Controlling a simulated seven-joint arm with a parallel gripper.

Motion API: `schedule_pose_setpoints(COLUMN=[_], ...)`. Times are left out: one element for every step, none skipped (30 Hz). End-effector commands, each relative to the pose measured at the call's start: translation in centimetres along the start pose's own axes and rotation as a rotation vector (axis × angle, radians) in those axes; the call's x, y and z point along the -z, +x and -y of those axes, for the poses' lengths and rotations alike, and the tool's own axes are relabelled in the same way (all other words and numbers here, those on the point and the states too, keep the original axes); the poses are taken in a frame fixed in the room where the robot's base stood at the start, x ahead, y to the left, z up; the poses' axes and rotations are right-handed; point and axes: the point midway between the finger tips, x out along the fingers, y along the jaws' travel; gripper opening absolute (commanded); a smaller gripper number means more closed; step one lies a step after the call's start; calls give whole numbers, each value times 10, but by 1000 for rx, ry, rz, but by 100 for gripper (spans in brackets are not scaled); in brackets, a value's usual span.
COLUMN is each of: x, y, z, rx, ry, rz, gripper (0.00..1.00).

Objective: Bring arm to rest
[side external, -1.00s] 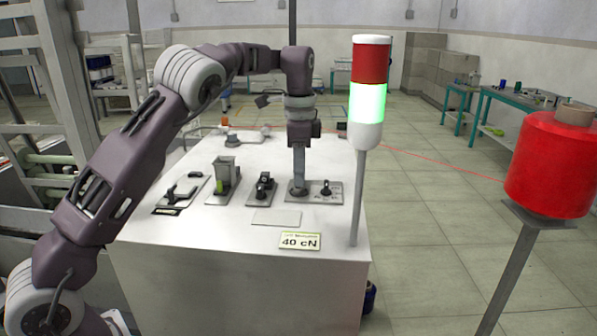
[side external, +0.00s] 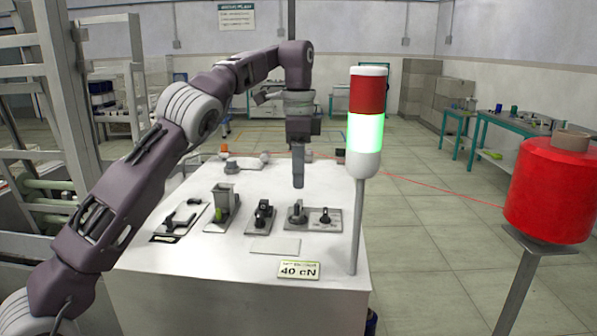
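My gripper (side external: 298,182) points straight down above the white bench (side external: 190,270). Its fingertips are apart from a plate with two dark knobs: a left knob (side external: 296,213) almost directly below them and a right knob (side external: 324,217). The fingers overlap in this side view, so I cannot tell whether they are open or shut. No held object shows. My arm reaches in from the lower left, bent high over the bench.
A signal tower (side external: 364,130) with red above lit green stands on the bench's right front. A red thread spool (side external: 553,190) sits on a post at right, and a red line runs from it toward the bench. Several fixtures, a blank plate (side external: 275,246) and a "40 cN" label (side external: 298,270) occupy the bench.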

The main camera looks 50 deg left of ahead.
Motion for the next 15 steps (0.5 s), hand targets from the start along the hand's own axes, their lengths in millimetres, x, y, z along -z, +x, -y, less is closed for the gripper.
schedule_pose_setpoints(x=[0, 0, 0, 0, 0, 0, 0, 0, 0, 0, 0, 0, 0, 0, -2], y=[-2, -3, -4, -4, -4, -4, -4, -4, -4, -4, -4, -4, -4, -4, -8], z=[0, 0, 0, 0, -1, -1, -1, -1, 0, 0, 0, 0, 0, -1, -2], rx=[1, 0, -1, -1, -1, -1, -1, -1, -1, -1, -1, -1, -1, 0, 2], ry=[0, 0, 0, 0, 0, 0, 0, 0, 0, 0, 0, 0, 0, -2, -14], rz=[0, 1, 1, 1, 1, 1, 1, 1, 1, 1, 1, 1, 1, 0, -9], gripper=[31, 31, 31, 31, 31, 31, 31, 31, 31, 31, 31, 31, 31, 31, 31])
